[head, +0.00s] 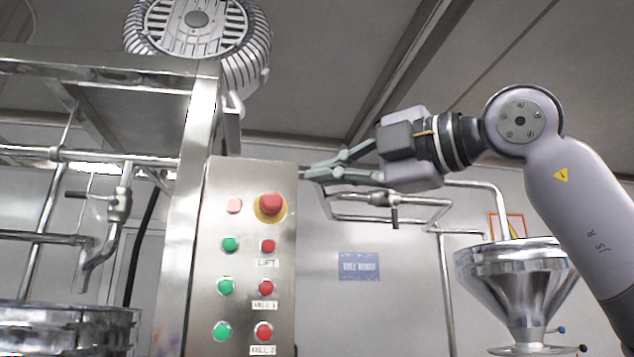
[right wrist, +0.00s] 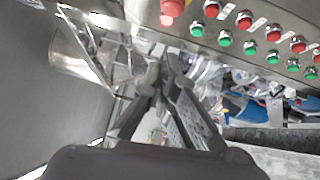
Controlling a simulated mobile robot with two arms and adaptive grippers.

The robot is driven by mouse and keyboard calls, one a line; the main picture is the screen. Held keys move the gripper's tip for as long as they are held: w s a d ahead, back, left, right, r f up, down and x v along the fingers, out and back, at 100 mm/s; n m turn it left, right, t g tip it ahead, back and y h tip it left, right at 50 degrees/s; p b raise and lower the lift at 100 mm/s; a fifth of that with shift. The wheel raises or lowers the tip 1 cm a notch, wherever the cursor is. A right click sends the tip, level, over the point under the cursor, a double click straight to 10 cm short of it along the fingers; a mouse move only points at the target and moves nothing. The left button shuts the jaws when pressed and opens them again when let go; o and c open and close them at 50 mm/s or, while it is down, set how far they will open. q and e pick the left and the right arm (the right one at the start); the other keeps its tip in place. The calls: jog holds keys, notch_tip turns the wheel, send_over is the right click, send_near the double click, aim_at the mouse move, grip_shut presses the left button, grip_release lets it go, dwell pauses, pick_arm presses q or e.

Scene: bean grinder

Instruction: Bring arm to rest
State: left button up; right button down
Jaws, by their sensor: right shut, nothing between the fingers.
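My right arm comes in from the right in the head view. Its gripper (head: 322,172) points left and is shut and empty. The fingertips are close to the upper right edge of a steel control panel (head: 214,205); I cannot tell whether they touch it. In the right wrist view the shut fingers (right wrist: 168,70) show below the panel's rows of red and green buttons, with nothing between them. My left gripper is not in view.
A red emergency button (head: 270,204) sits near the panel's top. A steel frame (head: 190,190) with a ribbed motor (head: 255,55) stands left. A steel funnel (head: 520,280) is below my right arm. Pipes (head: 440,209) run behind the gripper. A blue sign (head: 358,266) hangs on the wall.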

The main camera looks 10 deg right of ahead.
jog(key=shift+w+d+f, duration=0.1)
jog(key=shift+w+d, duration=0.05)
jog(key=shift+w, duration=0.15)
jog(key=shift+s, duration=0.15)
